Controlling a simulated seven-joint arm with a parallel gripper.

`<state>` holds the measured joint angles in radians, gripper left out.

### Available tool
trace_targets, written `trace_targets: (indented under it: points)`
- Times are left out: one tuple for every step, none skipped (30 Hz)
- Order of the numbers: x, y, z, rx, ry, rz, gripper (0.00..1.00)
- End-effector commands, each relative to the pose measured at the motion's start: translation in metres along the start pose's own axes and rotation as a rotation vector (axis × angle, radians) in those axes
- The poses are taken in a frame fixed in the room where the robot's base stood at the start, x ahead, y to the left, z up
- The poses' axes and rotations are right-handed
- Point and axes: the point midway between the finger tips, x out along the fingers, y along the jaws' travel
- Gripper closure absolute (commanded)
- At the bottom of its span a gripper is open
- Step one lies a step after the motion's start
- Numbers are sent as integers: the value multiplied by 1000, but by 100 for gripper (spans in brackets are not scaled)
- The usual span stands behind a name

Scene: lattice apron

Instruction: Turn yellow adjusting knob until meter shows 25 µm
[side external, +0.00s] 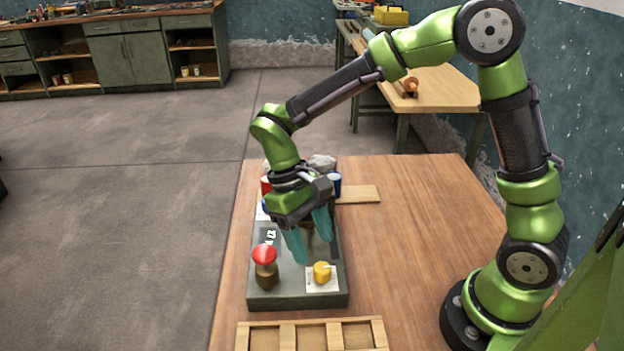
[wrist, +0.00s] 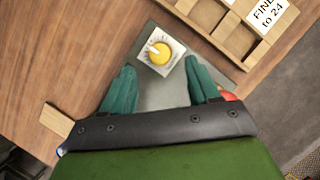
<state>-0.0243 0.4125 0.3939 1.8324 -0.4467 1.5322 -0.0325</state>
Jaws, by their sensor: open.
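The yellow adjusting knob (side external: 322,272) sits on a white dial plate at the near right of a dark grey-green instrument box (side external: 297,297). In the wrist view the knob (wrist: 159,52) shows a pale pointer mark toward its left. A small dark display with white digits (side external: 270,237) lies on the box, probably the meter; its digits are too small to read surely. My gripper (side external: 311,246) has teal fingers, open and empty, above the box and behind the knob. In the wrist view the knob lies ahead, between the lines of the open fingers (wrist: 161,80), untouched.
A red-topped knob (side external: 265,256) stands left of the yellow one. Red and blue items crowd behind my gripper. The table's right side is clear.

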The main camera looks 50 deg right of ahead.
Motion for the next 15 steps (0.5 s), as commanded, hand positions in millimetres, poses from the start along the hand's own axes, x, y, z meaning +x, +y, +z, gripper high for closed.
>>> trace_targets:
  points:
    - [11, 0, 0, -1, -4, 2, 40]
    - [16, 0, 0, -1, -4, 2, 40]
    - [23, 0, 1, 0, -4, 1, 40]
    - [28, 0, 1, -1, -3, 1, 40]
    - [33, 0, 0, -1, -3, 1, 40]
    - [38, 0, 0, 0, -3, 2, 40]
    - [41, 0, 0, -1, -1, 1, 40]
    - [44, 0, 0, -1, -2, 1, 40]
    - [47, 0, 0, -1, -1, 1, 40]
    - [49, 0, 0, 0, -1, 0, 40]
    - [51, 0, 0, 1, -1, 0, 40]
    - [52, 0, 0, 1, 0, 0, 40]
    - [53, 0, 0, 0, 1, 0, 40]
    - [54, 0, 0, 0, 1, 0, 40]
    - [54, 0, 0, 0, 1, 0, 40]
